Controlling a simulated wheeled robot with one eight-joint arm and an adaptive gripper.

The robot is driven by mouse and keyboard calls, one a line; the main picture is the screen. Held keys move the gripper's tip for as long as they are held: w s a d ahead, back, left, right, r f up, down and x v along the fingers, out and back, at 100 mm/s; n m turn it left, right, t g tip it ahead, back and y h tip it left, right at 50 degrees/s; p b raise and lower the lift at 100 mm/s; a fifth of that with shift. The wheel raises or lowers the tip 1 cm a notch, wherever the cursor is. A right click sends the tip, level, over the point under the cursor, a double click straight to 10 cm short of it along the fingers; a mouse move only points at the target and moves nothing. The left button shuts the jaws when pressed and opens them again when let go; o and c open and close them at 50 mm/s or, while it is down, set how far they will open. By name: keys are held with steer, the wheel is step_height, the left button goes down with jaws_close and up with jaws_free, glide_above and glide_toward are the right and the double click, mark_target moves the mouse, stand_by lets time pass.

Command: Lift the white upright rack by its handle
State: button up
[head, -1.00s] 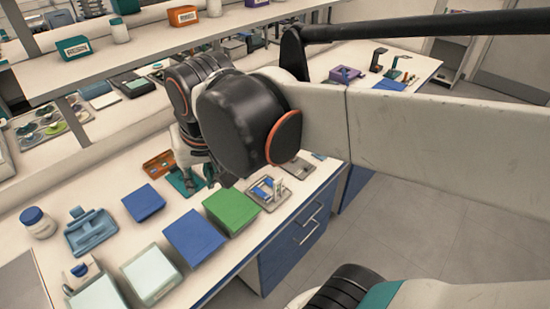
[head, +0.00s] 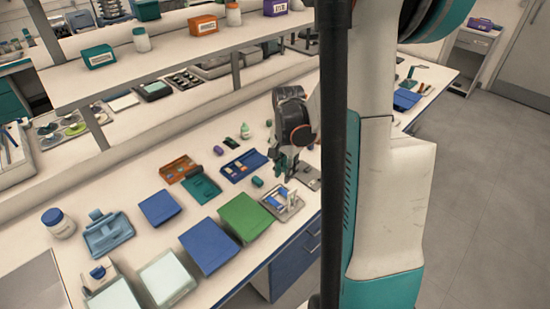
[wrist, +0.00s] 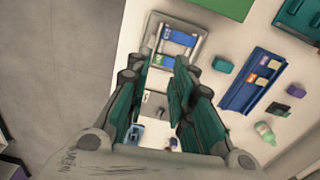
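A small white upright rack (head: 292,196) with a blue part beside it stands on a grey tray (head: 296,209) near the bench's front edge. In the wrist view the grey tray (wrist: 203,25) lies beyond my fingertips, with white and blue parts (wrist: 180,38) on it. I cannot make out the handle clearly. My gripper (head: 284,170) points down just behind the tray in the head view. The fingers partly cover the tray's near end.
A green box (head: 246,216) and a blue box (head: 208,245) stand left of the tray. A blue tray (head: 243,165) with small items and a teal holder (head: 201,187) lie behind. The bench edge is close on the front side.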

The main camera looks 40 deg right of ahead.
mark_target(292, 191)
steer(key=d+f, duration=0.1)
steer(key=s+d+f, duration=0.1)
steer(key=shift+s+d+f+m, duration=0.1)
steer(key=shift+d+f+m, duration=0.15)
steer(key=shift+f+m, duration=0.15)
step_height(292, 191, down, 7)
steer(key=b, duration=0.5)
steer(key=shift+r, duration=0.2)
jaws_close()
steer(key=shift+r, duration=0.1)
steer(key=shift+r+p, duration=1.6)
steer(key=shift+r, duration=0.85)
